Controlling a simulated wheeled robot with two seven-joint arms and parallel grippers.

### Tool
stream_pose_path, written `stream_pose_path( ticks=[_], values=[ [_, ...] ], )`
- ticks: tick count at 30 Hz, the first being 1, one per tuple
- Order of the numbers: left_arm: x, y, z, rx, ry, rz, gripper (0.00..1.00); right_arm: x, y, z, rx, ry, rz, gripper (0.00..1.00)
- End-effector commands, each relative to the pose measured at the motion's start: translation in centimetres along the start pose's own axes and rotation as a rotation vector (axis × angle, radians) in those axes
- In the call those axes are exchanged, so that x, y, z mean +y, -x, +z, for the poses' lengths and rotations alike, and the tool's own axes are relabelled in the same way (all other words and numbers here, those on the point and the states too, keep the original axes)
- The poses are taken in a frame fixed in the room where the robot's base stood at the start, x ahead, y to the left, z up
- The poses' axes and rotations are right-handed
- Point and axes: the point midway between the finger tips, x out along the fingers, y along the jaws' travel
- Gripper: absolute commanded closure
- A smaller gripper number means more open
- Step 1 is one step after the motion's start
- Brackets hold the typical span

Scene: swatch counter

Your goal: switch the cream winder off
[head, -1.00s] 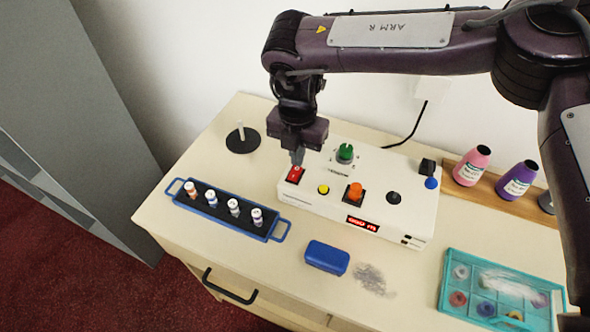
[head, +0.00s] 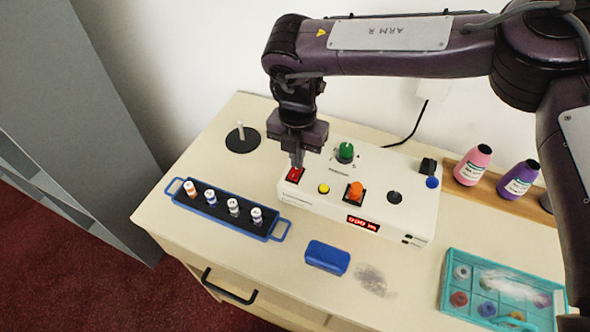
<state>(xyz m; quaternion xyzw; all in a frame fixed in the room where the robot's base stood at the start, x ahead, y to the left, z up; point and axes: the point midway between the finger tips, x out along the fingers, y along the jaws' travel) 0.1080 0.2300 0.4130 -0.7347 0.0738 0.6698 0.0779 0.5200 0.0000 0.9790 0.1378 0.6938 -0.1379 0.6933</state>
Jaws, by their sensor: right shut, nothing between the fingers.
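The cream winder (head: 318,203) is a cream box on the counter with a red display (head: 362,224) that is lit. A red rocker switch (head: 294,175) sits at the left end of its top. My right gripper (head: 297,162) is shut and empty, pointing down with its tips at the far edge of the red switch. It hides part of the switch, and I cannot tell whether it touches. The top also carries a green knob (head: 345,152), a yellow button (head: 323,188), an orange button (head: 355,190) and a black knob (head: 394,197). My left gripper is not in view.
A blue tray (head: 279,231) with several small spools stands left of the winder. A blue block (head: 327,257) lies in front of it. Bottles (head: 473,166) and a teal box (head: 447,285) are at the right. A black disc with a peg (head: 243,141) is at the back left.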

Motion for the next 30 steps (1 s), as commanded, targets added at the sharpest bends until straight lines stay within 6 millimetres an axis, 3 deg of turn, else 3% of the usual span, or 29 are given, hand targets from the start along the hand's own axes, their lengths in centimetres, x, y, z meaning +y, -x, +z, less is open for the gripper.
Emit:
stream_pose_path(
  ticks=[20, 30],
  values=[
    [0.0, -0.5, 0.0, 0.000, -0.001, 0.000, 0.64, 0.0, -0.8, 0.0, 0.000, 0.000, 0.000, 1.00],
    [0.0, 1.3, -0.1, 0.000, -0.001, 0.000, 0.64, 0.0, 1.4, 0.0, 0.000, 0.000, 0.000, 1.00]
  ],
)
